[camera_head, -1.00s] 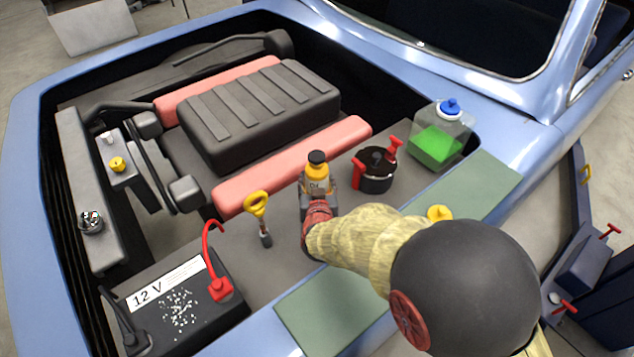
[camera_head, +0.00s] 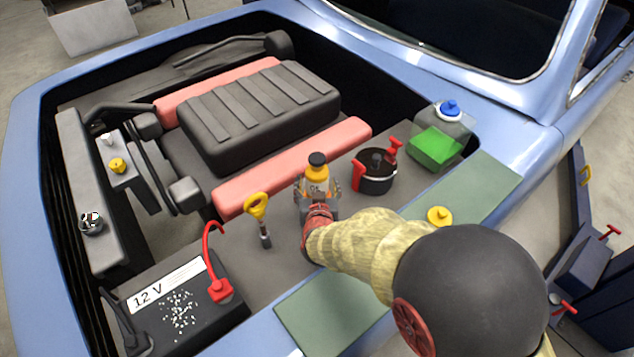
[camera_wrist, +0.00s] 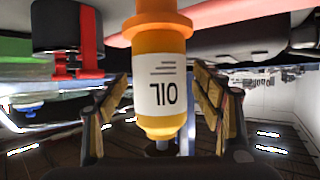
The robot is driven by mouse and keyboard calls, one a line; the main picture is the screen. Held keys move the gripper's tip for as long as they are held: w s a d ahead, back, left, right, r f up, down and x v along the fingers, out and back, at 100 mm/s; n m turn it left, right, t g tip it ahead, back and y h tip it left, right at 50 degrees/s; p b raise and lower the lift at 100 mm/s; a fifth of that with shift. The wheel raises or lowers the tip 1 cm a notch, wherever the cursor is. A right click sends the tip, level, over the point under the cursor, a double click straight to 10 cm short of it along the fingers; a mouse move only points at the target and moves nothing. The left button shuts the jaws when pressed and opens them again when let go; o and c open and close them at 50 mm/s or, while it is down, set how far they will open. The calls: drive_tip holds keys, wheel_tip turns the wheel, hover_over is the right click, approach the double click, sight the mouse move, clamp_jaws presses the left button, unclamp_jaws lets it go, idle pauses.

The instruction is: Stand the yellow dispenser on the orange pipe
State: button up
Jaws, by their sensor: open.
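The yellow dispenser (camera_head: 316,174) is a bottle with a black cap and a white label reading OIL. It stands upright in the engine bay, left of the black pot. In the wrist view, which is upside down, the dispenser (camera_wrist: 160,95) has its base against the wide flange of the orange pipe (camera_wrist: 157,24); they appear to touch. My gripper (camera_wrist: 163,95) is open, with one finger on each side of the dispenser and gaps visible between. In the head view my gripper (camera_head: 318,206) is in front of the dispenser; the pipe is hidden there.
A black pot with red handles (camera_head: 376,171) stands close right of the dispenser. A yellow-handled dipstick (camera_head: 257,208) and the battery (camera_head: 180,305) are to the left. A pink cover (camera_head: 290,165) lies behind. A green-liquid tank (camera_head: 438,140) is at the right.

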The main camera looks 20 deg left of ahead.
drive_tip(key=p+v, duration=0.2)
drive_tip(key=v, duration=0.9)
drive_tip(key=shift+p, duration=0.3)
drive_tip(key=shift+d, duration=0.1)
drive_tip(key=w+d+r+m+g+h, duration=0.1)
drive_tip(key=w+d+r+m+g, duration=0.15)
drive_tip(key=d+r, duration=1.2)
drive_tip(key=s+d+r+m+g+h, duration=0.1)
drive_tip(key=s+d+g+h, duration=0.1)
drive_tip(key=s+d, duration=0.6)
drive_tip(key=s+d+r+m+g+h, duration=0.2)
drive_tip(key=s+d, duration=0.6)
drive_tip(key=d, duration=0.9)
drive_tip(key=shift+s+d+r+h, duration=0.3)
drive_tip(key=shift+s+d+h, duration=0.1)
drive_tip(key=shift+h, duration=0.1)
drive_tip(key=shift+a, duration=0.2)
